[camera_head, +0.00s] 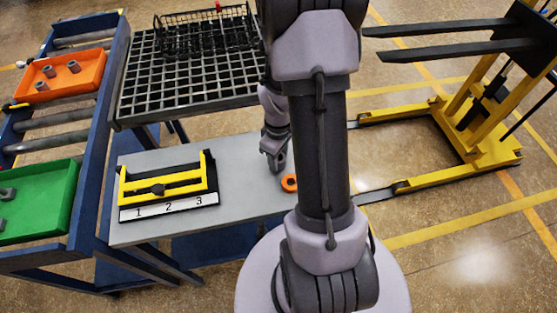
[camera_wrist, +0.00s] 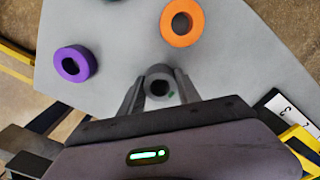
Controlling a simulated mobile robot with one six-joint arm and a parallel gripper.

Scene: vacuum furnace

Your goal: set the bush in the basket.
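A grey ring-shaped bush (camera_wrist: 158,75) lies between my fingertips in the wrist view. My gripper (camera_wrist: 160,90) has one finger on each side of it, close to its wall. I cannot tell whether the fingers press on it or whether it rests on the grey table. In the head view my gripper (camera_head: 274,163) is low over the right part of the table, and the bush is not clear there. The dark wire basket (camera_head: 205,32) stands on the black grid table at the back.
An orange ring (camera_head: 289,183) lies near my gripper on the grey table (camera_head: 240,165). A purple ring (camera_wrist: 75,63) and a dark green one (camera_wrist: 112,1) show in the wrist view. A yellow numbered holder (camera_head: 165,185) is at left. A yellow forklift stacker (camera_head: 470,130) stands at right.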

